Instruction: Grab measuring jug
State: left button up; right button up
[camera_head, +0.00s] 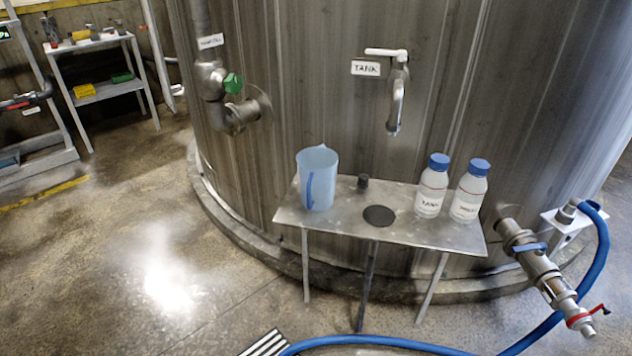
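A light blue, translucent measuring jug (321,180) stands upright at the left end of a small metal table (340,222) in front of a large tank. Its darker blue handle faces the camera. Neither of my grippers shows in the head view.
Two white bottles with blue caps, one labelled TANK (431,187) and another (468,192), stand on the table's right side. A tap (396,95) hangs above the table.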

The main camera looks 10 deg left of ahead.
aim_at(317, 166)
jog(key=u, duration=0.5)
jog(key=k, duration=0.6)
jog(key=u, duration=1.15)
jog(key=i, duration=0.9)
jog(key=z, duration=0.4)
jog(key=i, duration=1.05)
jog(key=z, duration=0.75)
